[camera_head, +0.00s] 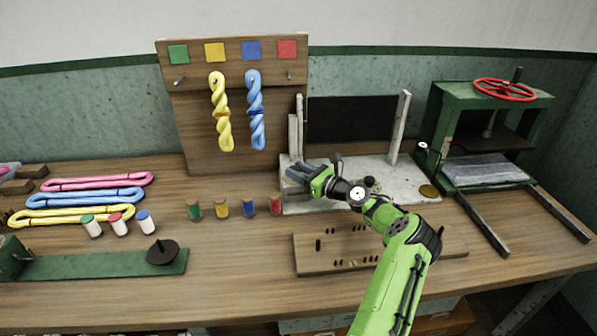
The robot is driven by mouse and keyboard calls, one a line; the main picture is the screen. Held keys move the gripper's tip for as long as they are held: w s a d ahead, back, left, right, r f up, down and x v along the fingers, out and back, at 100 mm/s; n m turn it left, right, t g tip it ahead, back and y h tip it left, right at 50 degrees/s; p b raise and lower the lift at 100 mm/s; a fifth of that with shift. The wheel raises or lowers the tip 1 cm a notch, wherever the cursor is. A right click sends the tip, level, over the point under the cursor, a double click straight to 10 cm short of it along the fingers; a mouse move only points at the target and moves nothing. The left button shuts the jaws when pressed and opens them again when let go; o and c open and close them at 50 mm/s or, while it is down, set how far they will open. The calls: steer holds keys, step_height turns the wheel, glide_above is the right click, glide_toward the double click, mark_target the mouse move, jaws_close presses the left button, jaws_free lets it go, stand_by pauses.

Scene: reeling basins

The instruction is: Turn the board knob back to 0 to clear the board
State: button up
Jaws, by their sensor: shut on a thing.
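The dark board (352,119) stands upright at the back of a pale stone-like base (400,172), between two light posts, and its face looks blank. My gripper (297,172) reaches to the left end of this base, at the foot of the left post. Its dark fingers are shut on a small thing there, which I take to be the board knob. The fingers hide it, so I cannot read its setting. My green arm comes up from the lower right.
A peg board (240,165) with yellow and blue skeins stands close on the left. Several coloured pots (221,208) stand in front of it. A wooden pin board (310,262) lies under my forearm. A green press (452,130) stands at the right.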

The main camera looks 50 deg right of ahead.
steer(key=o, duration=1.1)
steer(key=shift+c, duration=0.2)
steer(key=s+d+p, duration=0.1)
steer(key=s+p, duration=0.1)
steer(key=s, duration=1.3)
steer(key=shift+s+d, duration=0.3)
steer(key=shift+s, duration=0.05)
steer(key=shift+w, duration=0.1)
